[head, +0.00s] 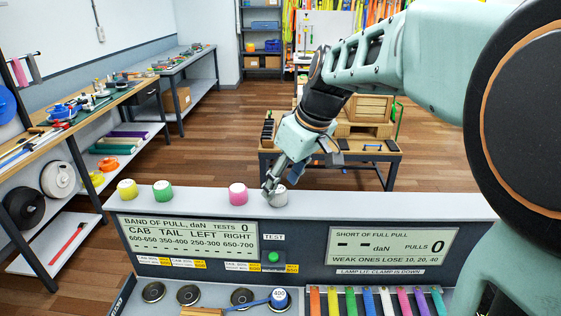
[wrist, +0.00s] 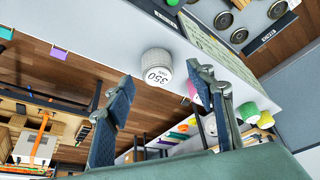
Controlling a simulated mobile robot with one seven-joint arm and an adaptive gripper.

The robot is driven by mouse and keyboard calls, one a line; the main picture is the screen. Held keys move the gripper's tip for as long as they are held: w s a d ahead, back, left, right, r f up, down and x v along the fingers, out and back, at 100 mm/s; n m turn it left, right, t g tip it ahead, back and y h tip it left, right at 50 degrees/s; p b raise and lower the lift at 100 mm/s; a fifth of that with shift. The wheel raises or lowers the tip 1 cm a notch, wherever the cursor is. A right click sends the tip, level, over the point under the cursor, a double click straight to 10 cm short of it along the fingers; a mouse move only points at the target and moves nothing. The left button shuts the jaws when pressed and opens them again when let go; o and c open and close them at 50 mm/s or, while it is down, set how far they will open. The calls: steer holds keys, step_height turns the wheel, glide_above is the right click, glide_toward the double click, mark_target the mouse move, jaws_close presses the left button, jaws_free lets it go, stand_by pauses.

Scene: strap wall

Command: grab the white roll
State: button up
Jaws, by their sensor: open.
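The white roll (head: 281,196) stands upright on top of the grey wall's ledge, right of the pink roll. In the wrist view the white roll (wrist: 156,64) shows the print "350" and lies ahead of the gap between my fingers. My gripper (head: 270,187) points down at the ledge and overlaps the left side of the white roll in the head view. In the wrist view my gripper (wrist: 160,78) is open, with nothing held between the fingers. Whether a finger touches the roll cannot be told.
A pink roll (head: 238,193), a green roll (head: 162,190) and a yellow roll (head: 127,189) stand left on the same ledge (head: 345,205). The ledge right of the white roll is clear. Below are display panels and a green test button (head: 273,256). A table (head: 350,155) stands behind.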

mark_target(279, 189)
steer(key=x, duration=0.3)
steer(key=shift+w+d+f, duration=0.1)
steer(key=shift+w, duration=0.1)
steer(key=shift+c, duration=0.3)
steer(key=c, duration=1.2)
